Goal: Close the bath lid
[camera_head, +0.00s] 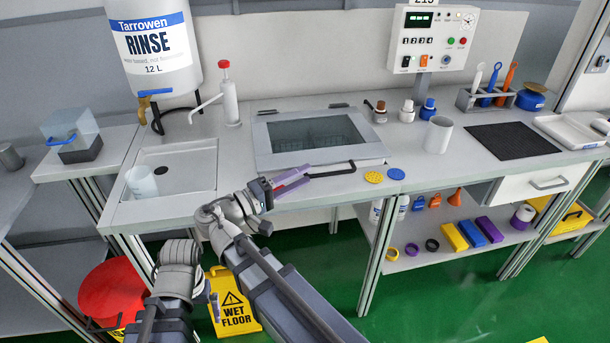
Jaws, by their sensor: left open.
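The bath lid (264,140) is a pale grey frame with a glass window, lying flat or nearly flat over the bath in the bench top. Through its glass I see the dim bath inside. I cannot tell whether a small gap is left under the front edge. A black bar handle (333,173) sticks out at the lid's front edge.
A sink (198,168) with a white cup (141,182) lies left of the bath. A pump bottle (230,102) stands behind. Yellow (374,177) and blue (396,174) discs lie right of the handle. A white mug (438,135) and dark mat (510,140) are further right.

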